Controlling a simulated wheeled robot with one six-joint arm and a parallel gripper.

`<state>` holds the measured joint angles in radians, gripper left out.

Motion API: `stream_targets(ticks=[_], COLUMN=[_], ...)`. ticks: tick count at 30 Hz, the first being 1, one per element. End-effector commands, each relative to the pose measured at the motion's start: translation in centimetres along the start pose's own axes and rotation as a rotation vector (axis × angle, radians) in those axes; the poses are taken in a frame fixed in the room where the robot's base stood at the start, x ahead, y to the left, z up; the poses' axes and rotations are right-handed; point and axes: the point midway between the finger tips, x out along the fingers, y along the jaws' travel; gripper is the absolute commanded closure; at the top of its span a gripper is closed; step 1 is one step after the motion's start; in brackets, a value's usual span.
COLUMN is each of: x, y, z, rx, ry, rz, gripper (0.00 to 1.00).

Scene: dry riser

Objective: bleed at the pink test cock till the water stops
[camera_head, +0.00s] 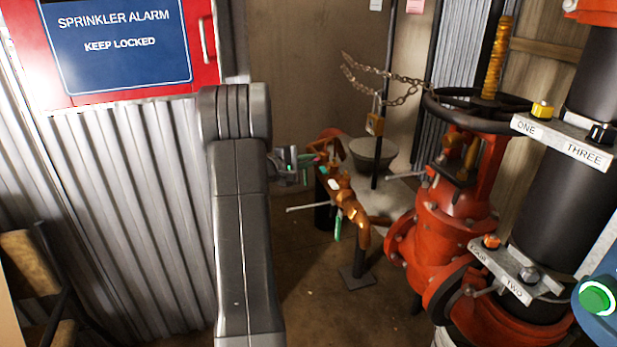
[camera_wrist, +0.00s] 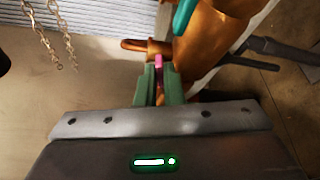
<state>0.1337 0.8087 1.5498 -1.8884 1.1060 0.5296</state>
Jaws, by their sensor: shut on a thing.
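My gripper (camera_wrist: 160,84) is shut on the pink test cock (camera_wrist: 159,63), whose pink handle shows between the two green fingers in the wrist view. The cock sits against a copper-coloured pipe body (camera_wrist: 215,40), with a short copper outlet (camera_wrist: 146,46) just beyond the fingertips. In the head view my gripper (camera_head: 308,160) reaches in from the left to the copper assembly (camera_head: 350,205). The pink handle is too small to make out there. I see no running water in either view, and the outlet's mouth is not clear.
A teal handle (camera_wrist: 186,14) is beside the pink one. A green handle (camera_head: 337,228) hangs lower on the assembly. A grey tub (camera_head: 373,155) stands behind. A red valve (camera_head: 450,215) with a black handwheel (camera_head: 440,103) and chain (camera_head: 385,88) is at right. Corrugated metal lines the left.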

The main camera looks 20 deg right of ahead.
Motion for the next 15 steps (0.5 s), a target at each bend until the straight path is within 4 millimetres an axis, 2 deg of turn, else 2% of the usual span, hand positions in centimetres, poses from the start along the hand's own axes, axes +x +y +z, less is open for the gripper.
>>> stream_targets(ticks=[1, 15], x=[0.11, 0.05], y=[-1.02, -0.76], z=[-0.25, -0.14], rx=[0.026, 0.220], ry=[0.000, 0.000], rz=[0.010, 0.089], gripper=[1.00, 1.00])
